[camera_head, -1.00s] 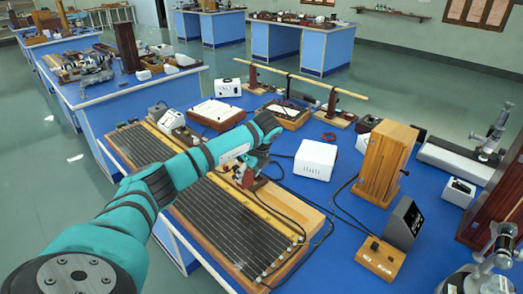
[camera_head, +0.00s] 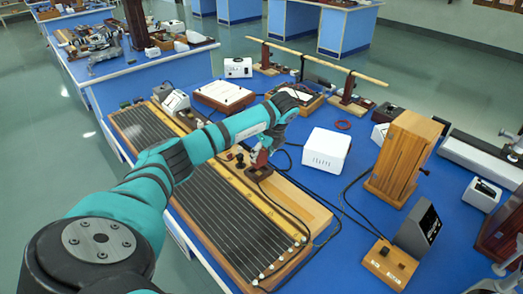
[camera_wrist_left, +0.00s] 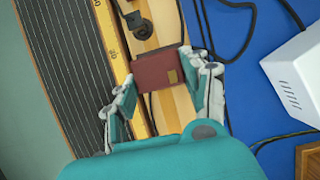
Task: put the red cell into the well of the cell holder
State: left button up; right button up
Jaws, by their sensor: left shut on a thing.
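In the head view my left gripper (camera_head: 262,150) points down over the wooden edge of the long wire board. I cannot make out the well of the cell holder for certain. My right gripper is not in view.
The long ribbed wire board (camera_head: 225,205) lies under my left arm. A white box (camera_head: 327,150), a wooden box (camera_head: 404,160) and a dark meter (camera_head: 419,229) stand to the right. Black cables cross the blue bench. Some bare blue bench shows between them.

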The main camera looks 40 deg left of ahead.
aim_at(263, 160)
pick_arm(q)
jog(key=shift+f+b, duration=0.45)
jog(key=shift+f, duration=0.4)
jog(key=shift+f+b, duration=0.55)
jog(key=shift+f, duration=0.25)
jog(key=shift+f+b, duration=0.4)
jog(key=shift+f, duration=0.1)
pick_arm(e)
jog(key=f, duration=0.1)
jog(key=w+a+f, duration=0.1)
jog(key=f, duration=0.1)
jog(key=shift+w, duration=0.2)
pick_arm(q)
jog(key=o, duration=1.4)
jog(key=shift+c, duration=0.2)
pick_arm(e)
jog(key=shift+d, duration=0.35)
